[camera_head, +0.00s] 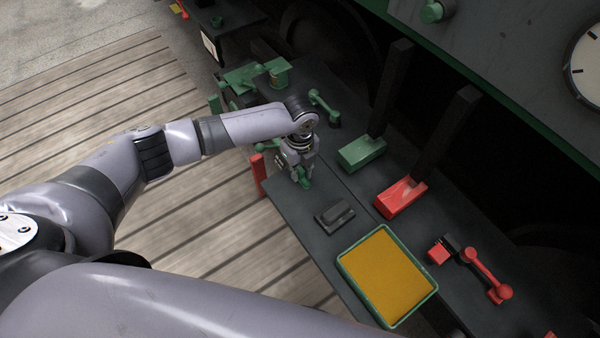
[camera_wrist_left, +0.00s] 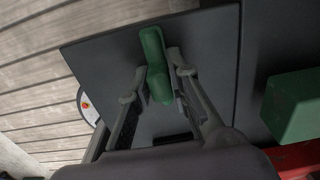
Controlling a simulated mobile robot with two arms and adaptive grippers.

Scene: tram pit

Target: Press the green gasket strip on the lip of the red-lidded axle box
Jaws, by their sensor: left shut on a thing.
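My left gripper (camera_head: 303,176) is shut on a green piece with a rounded end, over the near-left part of the dark bench. The green piece (camera_wrist_left: 155,62) lies between both fingers in the left wrist view, where the gripper (camera_wrist_left: 158,92) shows close up. I cannot tell whether it is the gasket strip, or whether it touches the bench. A red block (camera_head: 400,198) with a dark upright bar stands right of the gripper; it may be the red-lidded axle box. No lip can be made out. My right gripper is not in view.
A green block (camera_head: 361,152) with a dark bar stands between the gripper and the red block. A dark block (camera_head: 335,214) and a green-rimmed tray (camera_head: 361,241) with a yellow inside lie nearer. A green handle (camera_head: 323,104) and a red handle (camera_head: 485,272) are on the bench.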

